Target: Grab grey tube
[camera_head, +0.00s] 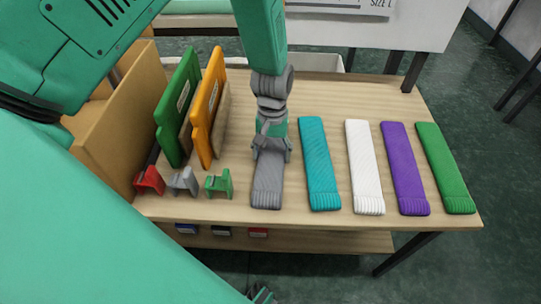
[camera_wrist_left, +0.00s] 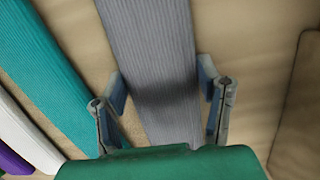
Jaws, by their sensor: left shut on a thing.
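The grey tube (camera_head: 267,185) is a flat ribbed knitted piece lying lengthwise on the wooden table, leftmost in the row of tubes. My left gripper (camera_head: 270,152) comes down from above over its far part and is shut on it. In the left wrist view the grey tube (camera_wrist_left: 155,60) runs between the two fingers of the left gripper (camera_wrist_left: 163,88), one finger at each long edge. The gripper hides the tube's far end in the head view. A small grey part at the bottom edge of the head view looks like my right gripper (camera_head: 262,294), mostly cut off.
A teal tube (camera_head: 319,165), a white tube (camera_head: 364,165), a purple tube (camera_head: 405,168) and a green tube (camera_head: 444,168) lie to the right. Green (camera_head: 178,108) and orange (camera_head: 207,105) boards stand at the left. Red, grey and green clips (camera_head: 219,184) sit before them.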

